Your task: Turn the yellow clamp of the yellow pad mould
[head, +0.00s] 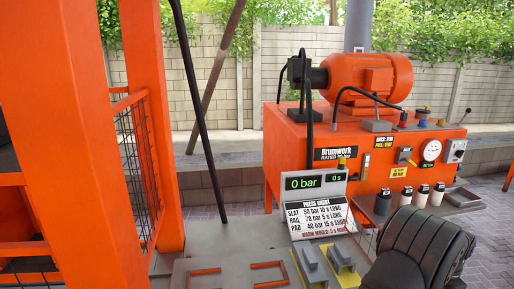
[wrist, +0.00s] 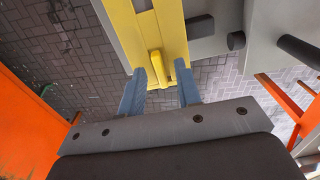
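The yellow pad mould (wrist: 172,28) is at the top middle of the wrist view, a flat yellow body with raised sides. Its yellow clamp (wrist: 157,66) is a short rounded lever pointing toward my gripper. My gripper (wrist: 160,70) is open, with one blue-grey finger on each side of the clamp. Gaps show between the clamp and both fingers, so neither seems to touch it. In the head view the yellow mould (head: 343,262) sits on the grey bench, partly behind my dark arm link, which hides my gripper there.
Orange frames (head: 268,272) lie on the bench further left. The orange press unit (head: 385,155) with gauge and levers stands behind. An orange post (head: 60,140) fills the left. Paving shows below the mould's edge.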

